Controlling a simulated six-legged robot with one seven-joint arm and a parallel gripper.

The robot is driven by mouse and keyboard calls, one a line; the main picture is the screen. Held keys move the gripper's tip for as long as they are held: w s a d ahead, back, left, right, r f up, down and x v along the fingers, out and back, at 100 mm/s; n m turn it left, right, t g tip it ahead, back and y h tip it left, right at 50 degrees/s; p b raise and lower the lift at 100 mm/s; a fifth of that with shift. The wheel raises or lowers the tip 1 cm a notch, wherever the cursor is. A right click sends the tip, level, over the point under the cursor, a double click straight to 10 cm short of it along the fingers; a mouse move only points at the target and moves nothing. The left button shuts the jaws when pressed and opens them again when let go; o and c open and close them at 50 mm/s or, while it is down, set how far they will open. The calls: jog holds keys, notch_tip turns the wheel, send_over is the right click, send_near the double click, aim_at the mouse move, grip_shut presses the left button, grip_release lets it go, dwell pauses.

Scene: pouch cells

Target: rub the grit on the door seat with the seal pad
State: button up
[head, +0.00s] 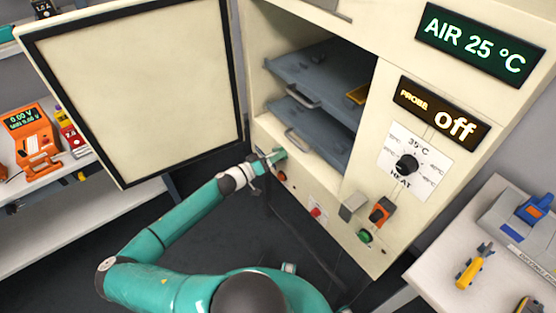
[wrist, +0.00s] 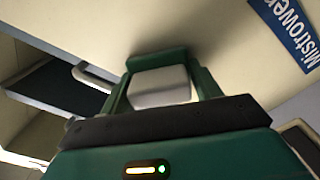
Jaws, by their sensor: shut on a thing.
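My gripper (head: 277,156) is at the lower left corner of the cabinet's opening, close to the cream door seat (head: 262,130). In the wrist view my gripper (wrist: 160,80) has its green fingers shut on a pale grey block, which I take for the seal pad (wrist: 160,88). A cream surface (wrist: 180,30) lies just beyond the fingertips, with a dark shadow close to them. I cannot tell whether the pad touches it. I cannot make out any grit in either view. The pad is not clear in the head view.
The cabinet door (head: 135,85) stands open at left, its dark gasket edge near my arm. Grey trays (head: 310,130) with handles sit inside the opening. Below and right are buttons and the heat knob (head: 406,165). A bench (head: 440,265) with tools is at right.

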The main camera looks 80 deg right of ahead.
jog(key=shift+w+d, duration=0.45)
jog(key=shift+w+a, duration=0.2)
jog(key=shift+w, duration=0.05)
jog(key=shift+v, duration=2.75)
jog(key=shift+a, duration=0.1)
jog(key=shift+v, duration=1.45)
